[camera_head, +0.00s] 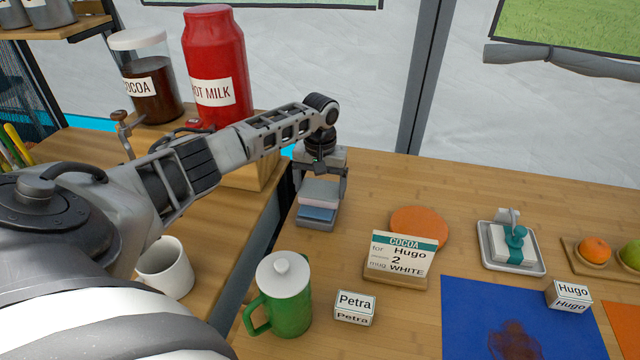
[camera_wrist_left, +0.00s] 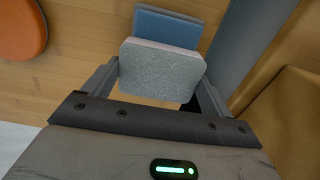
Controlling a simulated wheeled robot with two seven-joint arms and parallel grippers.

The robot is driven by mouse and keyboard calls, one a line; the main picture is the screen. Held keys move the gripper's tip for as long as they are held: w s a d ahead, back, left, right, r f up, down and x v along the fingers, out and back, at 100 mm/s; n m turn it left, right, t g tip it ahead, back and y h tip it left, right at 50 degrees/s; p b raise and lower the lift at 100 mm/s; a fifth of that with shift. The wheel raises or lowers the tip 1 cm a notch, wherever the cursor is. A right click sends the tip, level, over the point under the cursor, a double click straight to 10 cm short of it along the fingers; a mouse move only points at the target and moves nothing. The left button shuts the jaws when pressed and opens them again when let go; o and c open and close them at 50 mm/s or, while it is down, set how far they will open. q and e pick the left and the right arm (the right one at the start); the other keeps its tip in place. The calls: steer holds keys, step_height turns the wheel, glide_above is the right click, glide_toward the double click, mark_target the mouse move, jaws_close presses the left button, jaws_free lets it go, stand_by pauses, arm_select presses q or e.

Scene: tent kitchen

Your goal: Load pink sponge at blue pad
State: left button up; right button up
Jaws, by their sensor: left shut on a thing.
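The pink sponge (camera_head: 320,191) is the top one of a small stack at the left end of the table. In the left wrist view the sponge (camera_wrist_left: 162,70) looks pale grey-pink and lies between the fingers. My left gripper (camera_head: 322,184) points down and is shut on it. A blue sponge (camera_head: 317,213) is right below; I cannot tell whether the two touch. The blue pad (camera_head: 465,315) lies flat at the front right with a dark brown stain (camera_head: 515,340) on it. My right gripper is not in view.
A green lidded mug (camera_head: 285,300), a Petra card (camera_head: 355,307), a cocoa order card (camera_head: 398,258) and an orange disc (camera_head: 419,222) stand between stack and pad. A Hugo card (camera_head: 568,295) sits on the pad's right edge. A white tray (camera_head: 540,266) is behind it.

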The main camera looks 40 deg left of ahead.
mark_target(320, 189)
arm_select(q)
steer(key=shift+r+p, duration=0.4)
steer(key=shift+r, duration=0.35)
steer(key=shift+r+p, duration=0.7)
steer(key=shift+p, duration=0.15)
step_height(320, 189, up, 3)
steer(key=p, duration=0.3)
steer(key=shift+f, duration=0.15)
steer(key=shift+r+p, duration=0.25)
steer(key=shift+p, duration=0.15)
steer(key=shift+r+p, duration=0.2)
steer(key=shift+p, duration=0.1)
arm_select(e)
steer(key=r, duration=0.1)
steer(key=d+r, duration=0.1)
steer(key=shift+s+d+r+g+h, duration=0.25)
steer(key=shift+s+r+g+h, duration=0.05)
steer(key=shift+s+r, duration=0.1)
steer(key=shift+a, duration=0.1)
